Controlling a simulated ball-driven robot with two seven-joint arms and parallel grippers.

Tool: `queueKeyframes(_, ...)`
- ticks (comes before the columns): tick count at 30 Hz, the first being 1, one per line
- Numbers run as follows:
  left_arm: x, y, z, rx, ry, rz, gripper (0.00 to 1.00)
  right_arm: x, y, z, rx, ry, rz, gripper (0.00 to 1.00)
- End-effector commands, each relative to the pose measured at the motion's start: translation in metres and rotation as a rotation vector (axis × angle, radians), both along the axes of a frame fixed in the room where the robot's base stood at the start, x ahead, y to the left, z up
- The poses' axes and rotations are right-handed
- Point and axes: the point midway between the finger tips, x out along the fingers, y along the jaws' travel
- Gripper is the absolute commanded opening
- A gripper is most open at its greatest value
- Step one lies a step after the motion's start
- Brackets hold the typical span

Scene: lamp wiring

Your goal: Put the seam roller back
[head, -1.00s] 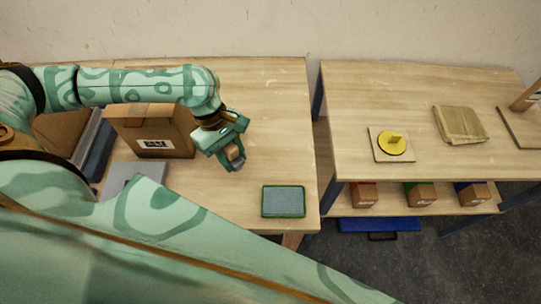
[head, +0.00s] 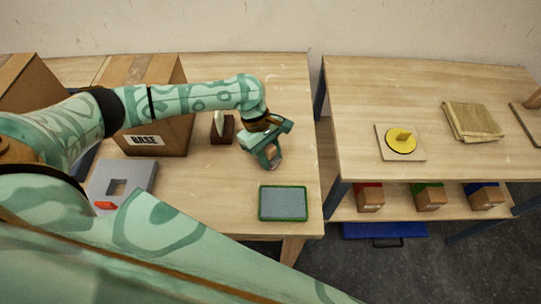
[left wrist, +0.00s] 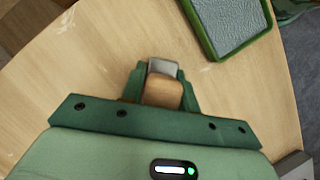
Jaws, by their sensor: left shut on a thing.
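My left gripper (head: 271,158) is above the right part of the left table, behind the green-rimmed tray. It is shut on the seam roller, which shows in the left wrist view as a wooden handle (left wrist: 162,93) with a grey metal end between the fingers. In the head view the roller is mostly hidden by the fingers. The green-rimmed tray (head: 284,187) has a grey, empty-looking surface and lies near the table's front right corner. It also shows at the top of the left wrist view (left wrist: 262,38), apart from the roller. My right gripper is not in view.
A brown block (head: 229,129) with a pale upright piece stands behind my left gripper. A cardboard box (head: 160,136) and a grey plate with a square hole (head: 139,172) are at left. Across a gap, the right table holds a yellow disc (head: 401,147) and folded cloth (head: 473,121).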

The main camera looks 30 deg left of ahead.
Motion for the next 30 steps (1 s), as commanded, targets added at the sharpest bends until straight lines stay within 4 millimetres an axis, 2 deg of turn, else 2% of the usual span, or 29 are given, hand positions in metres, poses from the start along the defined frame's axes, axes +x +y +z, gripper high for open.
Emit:
queueKeyframes(6, 0.000, 0.000, 0.000, 0.000, 0.001, 0.002, 0.06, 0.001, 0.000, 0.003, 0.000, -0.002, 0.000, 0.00)
queueKeyframes(7, 0.000, 0.000, 0.000, 0.000, 0.001, 0.002, 0.36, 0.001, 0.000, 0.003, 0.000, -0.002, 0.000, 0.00)
queueKeyframes(9, 0.000, 0.000, -0.001, 0.000, 0.000, 0.001, 0.52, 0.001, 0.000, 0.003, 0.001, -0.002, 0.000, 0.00)
queueKeyframes(19, 0.000, 0.000, 0.002, 0.001, -0.002, -0.001, 0.52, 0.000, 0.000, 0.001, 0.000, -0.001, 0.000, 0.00)
queueKeyframes(23, 0.003, 0.008, 0.023, 0.001, -0.003, 0.001, 0.52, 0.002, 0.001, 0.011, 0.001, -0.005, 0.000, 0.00)
queueKeyframes(30, 0.010, 0.028, 0.077, 0.001, -0.004, 0.002, 0.52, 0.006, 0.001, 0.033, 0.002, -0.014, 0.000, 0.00)
